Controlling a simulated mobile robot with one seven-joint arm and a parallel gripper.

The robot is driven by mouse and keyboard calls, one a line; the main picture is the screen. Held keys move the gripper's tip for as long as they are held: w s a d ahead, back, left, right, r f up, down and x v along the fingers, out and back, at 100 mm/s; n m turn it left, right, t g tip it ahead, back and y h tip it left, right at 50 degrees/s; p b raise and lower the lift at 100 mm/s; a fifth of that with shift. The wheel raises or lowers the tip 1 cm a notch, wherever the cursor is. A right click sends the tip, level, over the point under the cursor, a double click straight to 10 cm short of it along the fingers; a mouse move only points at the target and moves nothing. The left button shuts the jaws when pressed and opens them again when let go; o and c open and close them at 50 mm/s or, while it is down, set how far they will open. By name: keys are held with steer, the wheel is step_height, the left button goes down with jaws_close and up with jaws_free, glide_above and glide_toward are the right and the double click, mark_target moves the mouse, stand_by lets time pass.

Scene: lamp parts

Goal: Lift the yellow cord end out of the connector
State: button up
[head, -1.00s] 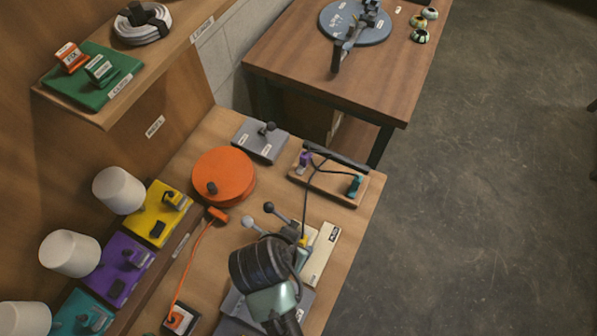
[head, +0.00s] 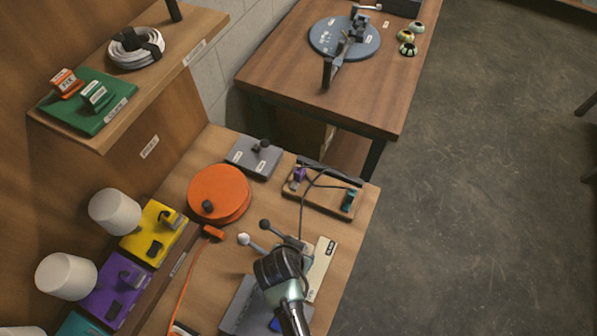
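My gripper (head: 280,266) is over the front of the bench, above the connector area. Its dark body faces the camera and hides the fingertips, so I cannot tell whether it is open or shut. Beside and partly under it stands a grey fixture with two ball-ended levers, one dark (head: 264,224) and one light (head: 243,239). A black cord (head: 303,208) runs from the wooden board down to this fixture. The yellow cord end does not show clearly; my gripper covers most of that spot. A cream labelled plate (head: 321,262) lies just right of my gripper.
A wooden board (head: 325,200) with purple and teal plugs lies behind. An orange disc (head: 219,192) and an orange cord (head: 189,283) lie left. Yellow (head: 150,245) and purple (head: 105,285) lamp bases line the wall side. Open floor is at right.

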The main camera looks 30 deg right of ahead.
jaws_close()
stand_by(0.5)
steer(key=shift+r+p, duration=0.9)
stand_by(0.5)
steer(key=shift+r+p, duration=1.05)
steer(key=shift+r, duration=0.05)
steer(key=shift+r+p, duration=1.95)
steer(key=shift+r, duration=0.05)
